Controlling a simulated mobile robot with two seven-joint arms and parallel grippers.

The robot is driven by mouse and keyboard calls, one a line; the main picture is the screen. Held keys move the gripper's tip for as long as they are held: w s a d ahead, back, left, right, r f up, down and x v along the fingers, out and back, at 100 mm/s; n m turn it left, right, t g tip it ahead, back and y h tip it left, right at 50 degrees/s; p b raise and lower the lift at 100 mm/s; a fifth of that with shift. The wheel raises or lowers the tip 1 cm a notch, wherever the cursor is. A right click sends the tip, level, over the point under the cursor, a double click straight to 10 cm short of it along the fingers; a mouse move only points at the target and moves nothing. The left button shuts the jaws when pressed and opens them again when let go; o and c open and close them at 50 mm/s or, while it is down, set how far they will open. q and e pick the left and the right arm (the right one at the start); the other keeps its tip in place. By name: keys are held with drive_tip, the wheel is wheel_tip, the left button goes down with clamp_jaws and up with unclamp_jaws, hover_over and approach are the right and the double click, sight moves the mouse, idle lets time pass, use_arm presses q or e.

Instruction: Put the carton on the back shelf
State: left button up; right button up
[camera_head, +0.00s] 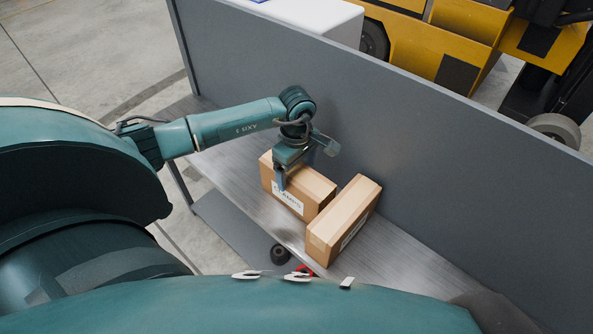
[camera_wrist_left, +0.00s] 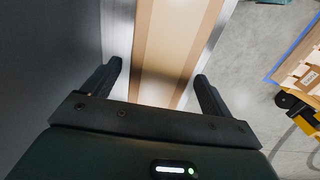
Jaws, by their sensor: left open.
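Two brown cardboard cartons sit on a grey metal shelf surface (camera_head: 400,262). The left carton (camera_head: 311,184) has a white printed label on its front side. The right carton (camera_head: 345,222) lies close beside it, also with a pale label. My left gripper (camera_head: 288,172) is at the left carton, pointing down, with one finger in front of the labelled side. In the left wrist view my open left gripper (camera_wrist_left: 157,72) has a finger on each side of a carton (camera_wrist_left: 172,45). I cannot tell whether the fingers touch it. My right gripper is not in view.
A tall grey panel (camera_head: 400,140) stands behind the cartons along the shelf. Beyond it are a white box (camera_head: 310,18) and a yellow vehicle (camera_head: 420,45). A small dark round object (camera_head: 280,254) is near the front. Shelf surface is clear to the right.

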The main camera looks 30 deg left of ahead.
use_arm(q)
wheel_tip(320, 180, up, 11)
drive_tip(key=shift+b, duration=0.35)
drive_tip(key=shift+f, duration=0.1)
idle(0.3)
